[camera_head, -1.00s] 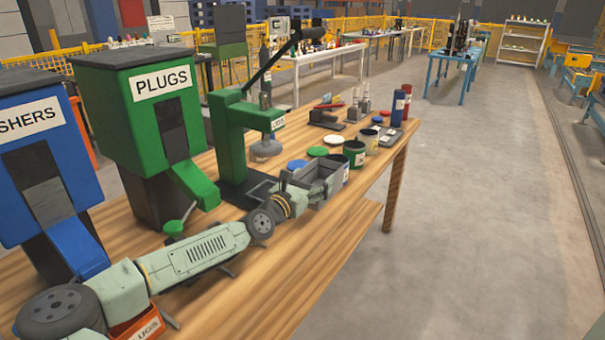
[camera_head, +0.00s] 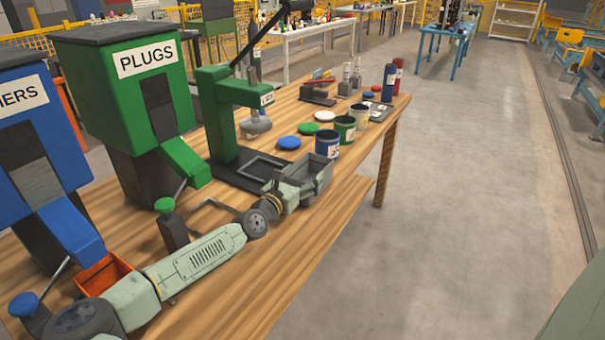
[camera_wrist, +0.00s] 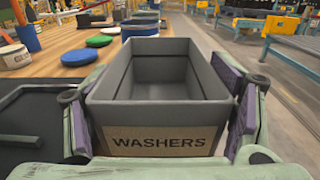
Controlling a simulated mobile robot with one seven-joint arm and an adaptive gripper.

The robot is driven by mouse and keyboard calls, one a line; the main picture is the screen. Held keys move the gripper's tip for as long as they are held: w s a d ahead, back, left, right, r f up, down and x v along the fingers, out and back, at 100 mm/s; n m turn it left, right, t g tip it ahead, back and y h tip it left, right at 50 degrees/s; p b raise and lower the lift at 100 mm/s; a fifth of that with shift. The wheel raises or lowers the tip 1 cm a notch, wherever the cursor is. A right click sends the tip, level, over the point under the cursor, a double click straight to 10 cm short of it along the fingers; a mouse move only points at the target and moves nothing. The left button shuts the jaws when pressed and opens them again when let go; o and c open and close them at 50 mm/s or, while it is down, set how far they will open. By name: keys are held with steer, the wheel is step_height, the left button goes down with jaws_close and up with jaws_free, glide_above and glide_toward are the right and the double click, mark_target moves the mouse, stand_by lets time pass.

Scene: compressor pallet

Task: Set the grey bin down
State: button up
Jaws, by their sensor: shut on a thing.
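The grey bin (camera_head: 319,181) is an open, empty box with a "WASHERS" label, which shows in the wrist view (camera_wrist: 156,140). It is level and upright. My gripper (camera_head: 300,187) is shut on it, with a purple-padded finger against each side wall in the wrist view (camera_wrist: 160,82). In the head view, the bin is over the front part of the wooden table (camera_head: 250,295), right of the green press's black base. I cannot tell whether its underside touches the table.
The green press (camera_head: 222,130) stands behind the bin, with a square frame on its base (camera_head: 238,177). Several jars, including a blue one (camera_head: 327,147), and lids stand beyond. An orange bin (camera_head: 103,275) sits at left. The table's front edge is close; bare wood lies before my arm.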

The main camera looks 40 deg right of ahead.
steer(key=shift+f+b, duration=0.6)
steer(key=shift+f, duration=0.05)
steer(key=o, duration=1.3)
steer(key=shift+a, duration=0.1)
